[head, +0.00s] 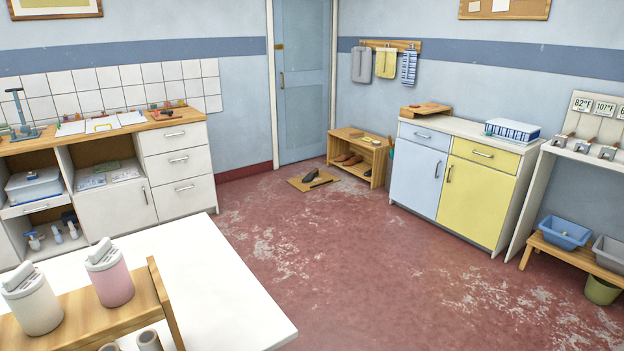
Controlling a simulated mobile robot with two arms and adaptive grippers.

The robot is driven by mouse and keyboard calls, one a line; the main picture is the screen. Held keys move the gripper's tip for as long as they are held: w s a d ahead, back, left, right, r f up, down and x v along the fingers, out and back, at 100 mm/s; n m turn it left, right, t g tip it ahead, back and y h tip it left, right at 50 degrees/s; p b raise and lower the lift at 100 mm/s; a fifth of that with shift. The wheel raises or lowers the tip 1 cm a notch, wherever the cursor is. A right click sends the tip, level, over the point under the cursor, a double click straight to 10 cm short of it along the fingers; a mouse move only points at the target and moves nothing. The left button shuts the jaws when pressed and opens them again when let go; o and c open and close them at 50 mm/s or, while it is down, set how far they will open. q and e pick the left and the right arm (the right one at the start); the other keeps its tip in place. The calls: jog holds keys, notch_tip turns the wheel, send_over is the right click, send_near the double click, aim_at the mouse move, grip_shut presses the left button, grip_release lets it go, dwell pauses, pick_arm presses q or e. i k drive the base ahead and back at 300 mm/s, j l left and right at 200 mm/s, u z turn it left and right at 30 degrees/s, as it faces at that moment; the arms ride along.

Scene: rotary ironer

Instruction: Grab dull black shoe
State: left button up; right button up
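A small black shoe (311,175) sits on a flat wooden board (301,185) on the red floor, in front of the blue door. A thin dark item (322,184) lies beside it on the board; it is too small to make out. A low wooden shoe rack (378,153) stands just to the right of the board. Brown shoes (348,159) are on its shelf, with darker ones lower down that are hard to tell apart. Neither of my grippers is in view.
A white table (225,290) with a wooden rack and two canisters (112,277) fills the near left. White drawers (182,168) stand at left. Blue and yellow cabinets (478,195) stand at right. The worn red floor (345,255) between is open.

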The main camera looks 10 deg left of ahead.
aim_at(311, 174)
jog(key=i+l+z, duration=0.25)
jog(key=i, duration=0.15)
jog(key=i+z, duration=0.25)
jog(key=i+l, duration=0.1)
jog(key=i, duration=0.6)
jog(key=i+u, duration=0.15)
jog(key=i, duration=0.55)
jog(key=i+j+u, duration=0.2)
jog(key=i+u, duration=0.2)
jog(key=i+j+u, duration=0.1)
jog(key=i+u, duration=0.2)
jog(key=u, duration=0.15)
jog(key=i+l+u, duration=0.1)
jog(key=i+u, duration=0.3)
jog(key=i+l+u, duration=0.15)
jog(key=i+u, duration=0.3)
jog(key=i+j, duration=0.1)
jog(key=i, duration=0.55)
jog(key=i+z, duration=0.15)
jog(key=i, duration=0.55)
jog(key=i+j, duration=0.2)
jog(key=i, duration=0.45)
jog(key=i+z, duration=0.25)
jog(key=i, duration=0.8)
jog(key=i+z, duration=0.25)
jog(key=i, duration=0.85)
